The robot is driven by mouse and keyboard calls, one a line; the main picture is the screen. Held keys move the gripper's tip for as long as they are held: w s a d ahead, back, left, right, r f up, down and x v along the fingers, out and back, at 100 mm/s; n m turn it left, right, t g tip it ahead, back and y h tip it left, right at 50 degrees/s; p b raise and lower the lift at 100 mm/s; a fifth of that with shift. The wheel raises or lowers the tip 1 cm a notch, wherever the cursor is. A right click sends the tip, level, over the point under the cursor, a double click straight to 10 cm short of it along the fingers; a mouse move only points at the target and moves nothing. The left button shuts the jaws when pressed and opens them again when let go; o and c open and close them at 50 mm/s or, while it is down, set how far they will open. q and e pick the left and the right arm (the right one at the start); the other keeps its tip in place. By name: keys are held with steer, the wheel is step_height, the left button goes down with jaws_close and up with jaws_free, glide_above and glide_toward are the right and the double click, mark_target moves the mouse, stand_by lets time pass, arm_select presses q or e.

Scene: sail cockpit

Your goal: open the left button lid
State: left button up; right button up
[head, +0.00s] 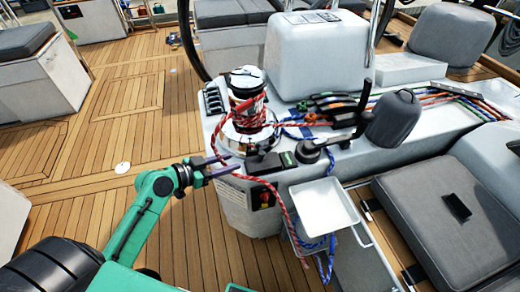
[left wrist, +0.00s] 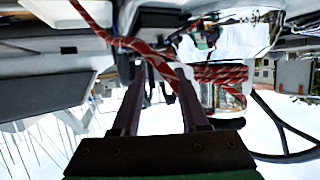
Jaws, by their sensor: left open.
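A dark, low button housing (head: 264,164) sits on the edge of the white console in front of the winch, with a small green patch at its right end. I cannot make out a separate left lid or tell whether it is shut. My left gripper (head: 228,165) is just left of the housing, its two fingers parted and pointing at it. In the left wrist view the fingers (left wrist: 161,88) are apart with no lid between them. A red rope (left wrist: 125,43) crosses near the fingertips there. My right gripper is not in view.
The chrome winch (head: 247,120) wrapped in red rope stands behind the housing. The red rope (head: 285,210) hangs down the console front. A white tray (head: 325,207) and a black lever (head: 350,130) are to the right. Teak floor (head: 110,110) is open at left.

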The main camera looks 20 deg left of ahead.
mark_target(261, 153)
arm_select(q)
steer(key=p+x, duration=0.1)
steer(key=x, duration=1.1)
steer(key=shift+a+f, duration=0.1)
jaws_close()
stand_by(0.7)
